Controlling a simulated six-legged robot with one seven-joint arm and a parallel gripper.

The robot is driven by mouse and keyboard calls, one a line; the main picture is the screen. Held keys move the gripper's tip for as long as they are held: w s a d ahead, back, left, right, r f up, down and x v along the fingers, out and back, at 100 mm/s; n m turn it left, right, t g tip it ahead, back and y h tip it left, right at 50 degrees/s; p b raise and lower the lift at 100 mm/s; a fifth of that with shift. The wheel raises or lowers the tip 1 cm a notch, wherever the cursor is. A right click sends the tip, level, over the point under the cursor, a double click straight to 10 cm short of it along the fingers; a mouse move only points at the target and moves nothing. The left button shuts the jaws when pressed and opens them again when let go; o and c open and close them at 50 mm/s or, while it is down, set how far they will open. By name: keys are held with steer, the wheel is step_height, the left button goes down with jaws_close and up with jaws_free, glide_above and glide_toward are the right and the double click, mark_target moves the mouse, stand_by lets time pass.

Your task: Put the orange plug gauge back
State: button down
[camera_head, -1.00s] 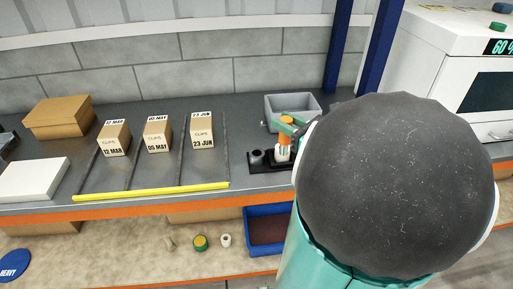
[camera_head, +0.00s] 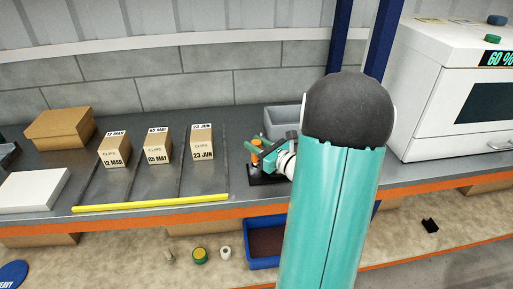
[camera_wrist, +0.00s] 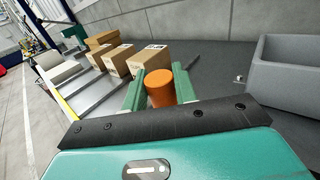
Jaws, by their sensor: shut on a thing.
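The orange plug gauge (camera_wrist: 160,90) stands between the two green fingers of my gripper (camera_wrist: 158,83) in the wrist view. My gripper is shut on it. In the head view, my gripper (camera_head: 257,149) reaches in from the right, with orange of the gauge (camera_head: 256,158) showing at its fingers. The gauge is over the left part of a small black holder (camera_head: 262,181) on the bench. The fingers and wrist hide much of the holder, and I cannot tell whether the gauge's lower end is in its socket.
A grey bin (camera_head: 281,121) stands behind my gripper. Three cartons, the closest being the 23 JUN carton (camera_head: 202,143), stand on lanes to the left, with a yellow strip (camera_head: 150,203) along the front. A white machine (camera_head: 440,110) is at right.

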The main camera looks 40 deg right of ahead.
steer(key=shift+f, duration=0.6)
steer(key=shift+f, duration=0.1)
steer(key=c, duration=1.1)
jaws_free()
